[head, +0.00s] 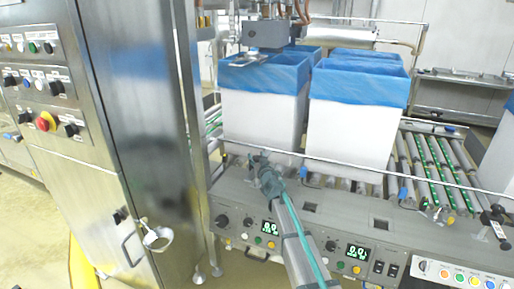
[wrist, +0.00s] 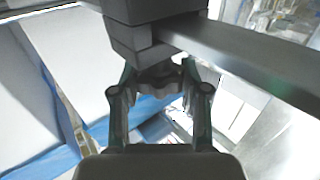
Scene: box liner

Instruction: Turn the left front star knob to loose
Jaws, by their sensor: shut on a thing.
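A dark grey star knob (wrist: 158,78) shows in the wrist view, under a grey clamp block (wrist: 142,38) at the end of a long bar. My gripper (wrist: 158,72) has one finger on each side of the knob and is shut on it. In the head view my gripper (head: 260,163) is at the front rail of the machine, below the left lined box. There the knob is mostly hidden by the gripper and too small to make out. The knob's turned position cannot be read.
White boxes with blue liners (head: 262,115) stand on the conveyor just behind my gripper. A thin guard rail (head: 390,177) runs along the front. A control panel (head: 310,235) with knobs and displays lies below my arm. A tall steel cabinet (head: 140,130) stands at the left.

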